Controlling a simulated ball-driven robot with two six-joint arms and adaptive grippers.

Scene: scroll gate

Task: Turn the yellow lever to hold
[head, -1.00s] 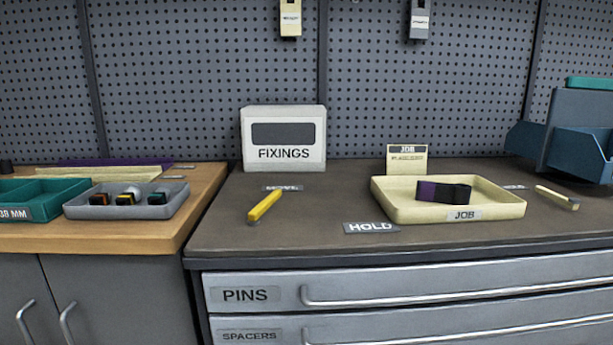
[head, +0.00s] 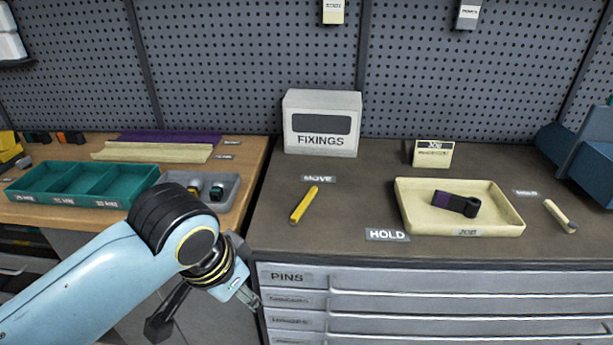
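The yellow lever (head: 304,205) lies slanted on the dark bench top. Its far end is just below the MOVE label (head: 319,179), and its near end leans to the left toward the front. The HOLD label (head: 387,235) is to the right of the near end, apart from it. I cannot tell which end is the pivot. My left gripper (head: 246,298) is at the end of the pale blue arm, in front of the bench's left front corner, apart from the lever. Its fingers are partly hidden and their opening is unclear. My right gripper is not in view.
A cream tray (head: 411,221) holding a purple and black part stands right of the lever. The FIXINGS box (head: 321,123) is behind it. A cream bar (head: 560,216) lies at right. A teal tray (head: 40,193) and a grey tray (head: 233,184) sit on the wooden bench.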

